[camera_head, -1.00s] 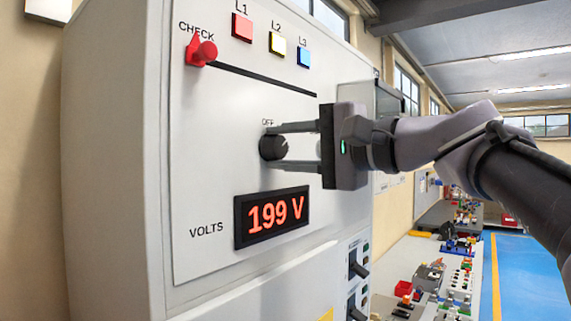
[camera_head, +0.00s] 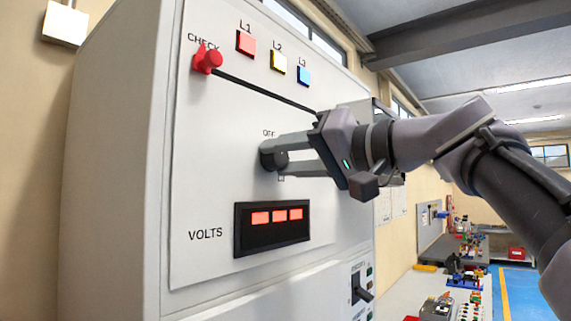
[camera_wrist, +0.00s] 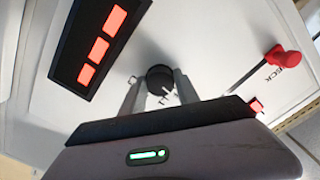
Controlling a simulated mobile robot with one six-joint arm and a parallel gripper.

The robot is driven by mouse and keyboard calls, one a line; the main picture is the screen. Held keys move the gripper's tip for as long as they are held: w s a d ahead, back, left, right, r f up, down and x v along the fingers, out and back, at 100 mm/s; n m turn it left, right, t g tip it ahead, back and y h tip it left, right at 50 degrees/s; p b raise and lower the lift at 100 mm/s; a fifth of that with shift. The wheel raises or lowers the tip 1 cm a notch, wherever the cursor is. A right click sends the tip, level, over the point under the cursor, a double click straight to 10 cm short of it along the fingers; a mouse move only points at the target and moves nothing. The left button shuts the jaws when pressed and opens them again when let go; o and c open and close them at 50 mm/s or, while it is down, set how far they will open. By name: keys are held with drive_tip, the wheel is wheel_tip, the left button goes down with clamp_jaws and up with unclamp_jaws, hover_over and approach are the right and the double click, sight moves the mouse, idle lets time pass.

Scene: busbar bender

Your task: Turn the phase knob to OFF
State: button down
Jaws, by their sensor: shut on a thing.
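The black round phase knob (camera_head: 268,158) sits on the grey cabinet's front panel, just below the "OFF" label (camera_head: 269,133). My gripper (camera_head: 280,163) reaches in from the right, with its two fingers shut on either side of the knob. The gripper body is tilted. In the wrist view the knob (camera_wrist: 159,78) lies between the fingertips (camera_wrist: 158,88). The knob's pointer mark is too small to read clearly. The voltage display (camera_head: 272,227) below shows three solid red blocks instead of digits; these blocks also show in the wrist view display (camera_wrist: 101,46).
A dark switch (camera_head: 361,289) is at lower right. A cluttered bench stands beyond.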

drive_tip(key=shift+n, duration=0.5)
drive_tip(key=c, duration=0.9)
unclamp_jaws()
drive_tip(key=b+v, duration=0.1)
drive_tip(key=v, duration=1.6)
drive_tip(key=shift+d, duration=0.2)
drive_tip(key=shift+s, duration=0.15)
